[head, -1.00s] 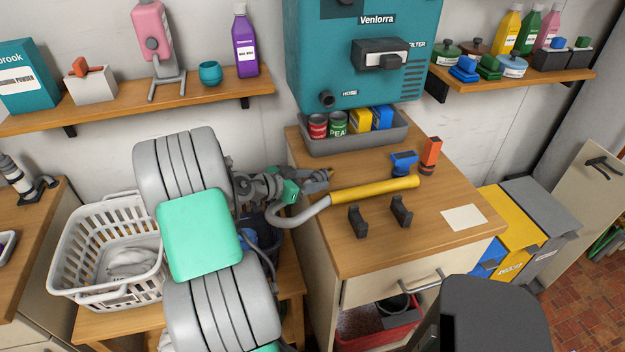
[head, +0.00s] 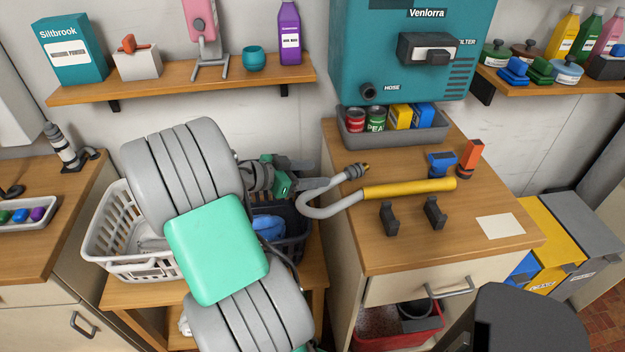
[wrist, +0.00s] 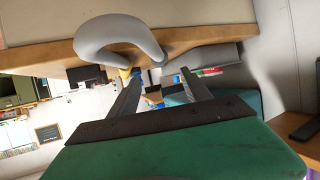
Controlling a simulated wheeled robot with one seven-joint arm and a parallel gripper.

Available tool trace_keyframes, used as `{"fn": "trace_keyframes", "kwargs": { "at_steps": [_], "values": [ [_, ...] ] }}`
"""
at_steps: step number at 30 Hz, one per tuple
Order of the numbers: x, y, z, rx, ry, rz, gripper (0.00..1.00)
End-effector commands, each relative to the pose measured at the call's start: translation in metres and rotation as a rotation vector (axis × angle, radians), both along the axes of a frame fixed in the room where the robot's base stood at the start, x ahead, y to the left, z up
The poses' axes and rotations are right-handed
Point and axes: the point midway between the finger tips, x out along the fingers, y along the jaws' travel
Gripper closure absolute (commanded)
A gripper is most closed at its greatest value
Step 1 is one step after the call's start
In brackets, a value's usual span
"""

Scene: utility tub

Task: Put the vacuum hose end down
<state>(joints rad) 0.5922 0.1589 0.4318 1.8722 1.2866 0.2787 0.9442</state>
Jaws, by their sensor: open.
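In the wrist view the open fingers (wrist: 160,78) point toward the grey hose loop (wrist: 115,38). Whether the hose end rests fully on the wood is hard to tell.
Two black cradle brackets (head: 412,216) stand in front of the wand. A grey tray (head: 395,135) of cans and boxes sits behind, under the teal vacuum unit (head: 400,50). Blue and orange tools (head: 455,163) stand right. A white basket (head: 115,250) is behind my arm.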

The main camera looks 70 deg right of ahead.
Motion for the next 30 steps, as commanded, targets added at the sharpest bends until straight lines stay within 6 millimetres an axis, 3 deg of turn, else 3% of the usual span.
{"fn": "trace_keyframes", "kwargs": {
  "at_steps": [4, 5, 8, 10, 13, 15, 18, 19, 21, 23, 30],
  "values": [
    [0.015, 0.008, 0.000, 0.045, -0.015, 0.044, 0.44],
    [0.026, 0.014, -0.002, 0.082, -0.024, 0.084, 0.44],
    [0.086, 0.060, -0.013, 0.296, -0.049, 0.331, 0.44],
    [0.136, 0.120, -0.019, 0.488, -0.032, 0.602, 0.44],
    [0.183, 0.228, -0.019, 0.726, 0.064, 1.055, 0.44],
    [0.192, 0.305, -0.015, 0.844, 0.169, 1.370, 0.44],
    [0.180, 0.390, -0.008, 0.935, 0.334, 1.746, 0.44],
    [0.174, 0.408, -0.006, 0.948, 0.377, 1.832, 0.44],
    [0.162, 0.437, -0.004, 0.964, 0.456, 1.974, 0.44],
    [0.156, 0.448, -0.003, 0.969, 0.493, 2.037, 0.44],
    [0.155, 0.451, -0.004, 0.973, 0.504, 2.054, 0.44]
  ]
}}
